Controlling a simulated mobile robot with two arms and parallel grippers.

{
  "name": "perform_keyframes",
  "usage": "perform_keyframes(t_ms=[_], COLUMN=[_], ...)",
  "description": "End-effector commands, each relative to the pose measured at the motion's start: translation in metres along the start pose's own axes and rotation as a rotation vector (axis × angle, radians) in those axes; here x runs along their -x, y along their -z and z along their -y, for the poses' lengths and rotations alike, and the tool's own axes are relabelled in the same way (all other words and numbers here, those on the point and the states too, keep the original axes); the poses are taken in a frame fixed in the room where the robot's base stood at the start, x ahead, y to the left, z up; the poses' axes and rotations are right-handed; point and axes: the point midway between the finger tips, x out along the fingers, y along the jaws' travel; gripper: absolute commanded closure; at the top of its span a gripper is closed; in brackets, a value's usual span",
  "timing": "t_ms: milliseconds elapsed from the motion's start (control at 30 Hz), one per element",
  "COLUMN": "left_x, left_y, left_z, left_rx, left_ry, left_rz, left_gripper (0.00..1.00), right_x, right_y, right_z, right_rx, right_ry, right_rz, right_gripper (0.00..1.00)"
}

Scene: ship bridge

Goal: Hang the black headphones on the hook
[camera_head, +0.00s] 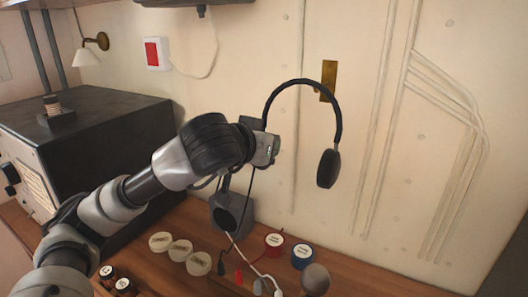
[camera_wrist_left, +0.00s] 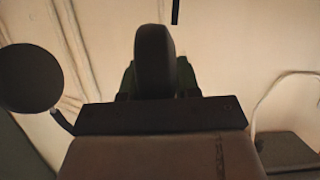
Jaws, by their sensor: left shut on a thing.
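The black headphones (camera_head: 327,168) are held up in the air in front of the wall, with the band arching at the top and one ear cup hanging at the right. My left gripper (camera_head: 266,146) is shut on their left end, whose ear cup is mostly hidden in the head view. In the left wrist view a dark rounded piece (camera_wrist_left: 154,60) stands upright at my gripper (camera_wrist_left: 155,95). The brass hook plate (camera_head: 329,78) is on the wall, just behind the band's upper right. The hook's shape and its gap to the band cannot be told. My right gripper is not in view.
A wooden desk below holds pale round discs (camera_head: 180,250), a red-sided (camera_head: 274,242) and a blue-sided round item (camera_head: 302,256), cables and a dark grey device (camera_head: 232,212). A large black cabinet (camera_head: 85,135) stands left. Pipes (camera_head: 385,120) run along the right wall.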

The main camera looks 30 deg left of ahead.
Motion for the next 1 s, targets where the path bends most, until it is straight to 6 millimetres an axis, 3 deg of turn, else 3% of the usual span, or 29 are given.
perform_keyframes(t_ms=[833, 1000], left_x=[-0.045, -0.044], left_y=[0.016, 0.015], left_z=[0.0, 0.0], left_rx=[0.002, 0.001], left_ry=[0.0, 0.0], left_rz=[0.0, -0.002], left_gripper=[0.85, 0.85], right_x=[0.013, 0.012], right_y=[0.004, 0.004], right_z=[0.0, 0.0], right_rx=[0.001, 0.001], right_ry=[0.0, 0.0], right_rz=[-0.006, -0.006], right_gripper=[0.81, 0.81])
